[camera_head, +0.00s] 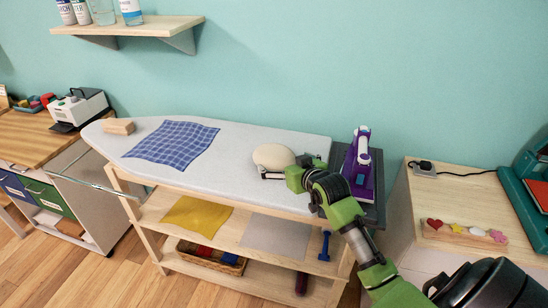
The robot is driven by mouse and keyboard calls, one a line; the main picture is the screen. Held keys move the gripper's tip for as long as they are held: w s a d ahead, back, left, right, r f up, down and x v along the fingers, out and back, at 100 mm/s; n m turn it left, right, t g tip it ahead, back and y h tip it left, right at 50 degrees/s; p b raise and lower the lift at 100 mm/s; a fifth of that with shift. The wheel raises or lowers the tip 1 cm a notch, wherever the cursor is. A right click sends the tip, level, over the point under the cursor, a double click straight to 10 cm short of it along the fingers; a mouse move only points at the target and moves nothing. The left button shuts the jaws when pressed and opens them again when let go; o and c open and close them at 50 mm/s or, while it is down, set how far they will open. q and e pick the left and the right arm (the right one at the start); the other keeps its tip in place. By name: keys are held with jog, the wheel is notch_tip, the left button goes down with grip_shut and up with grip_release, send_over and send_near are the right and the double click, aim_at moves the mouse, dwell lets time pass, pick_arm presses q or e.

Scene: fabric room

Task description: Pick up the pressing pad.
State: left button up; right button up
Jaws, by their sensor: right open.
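The pressing pad (272,155) looks like a cream, rounded cushion. It lies on the right part of the ironing board (240,143). My right gripper (268,173) is at the near edge of the pad, with its dark fingers pointing left and open. I cannot tell whether a finger touches the pad. The gripper hides a little of the pad's near right edge. My left gripper is out of view.
A purple and white iron (358,155) stands on a dark rest at the board's right end. A blue checked cloth (172,143) and a wooden block (119,127) lie further left on the board. Shelves below hold a yellow cloth (197,216) and a basket (211,258).

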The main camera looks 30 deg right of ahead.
aim_at(280, 159)
jog(key=shift+w+d+f, duration=0.1)
jog(key=shift+w+f, duration=0.1)
jog(key=shift+w, duration=0.15)
jog(key=shift+w+d+f, duration=0.1)
jog(key=shift+w, duration=0.65)
jog(key=p+x, duration=0.1)
jog(key=x, duration=0.2)
jog(key=shift+w+f, duration=0.2)
jog(key=shift+w, duration=0.1)
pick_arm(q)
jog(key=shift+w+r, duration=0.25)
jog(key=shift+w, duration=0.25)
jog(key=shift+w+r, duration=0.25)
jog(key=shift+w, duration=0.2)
pick_arm(e)
jog(key=c, duration=1.4)
jog(key=shift+o, duration=0.2)
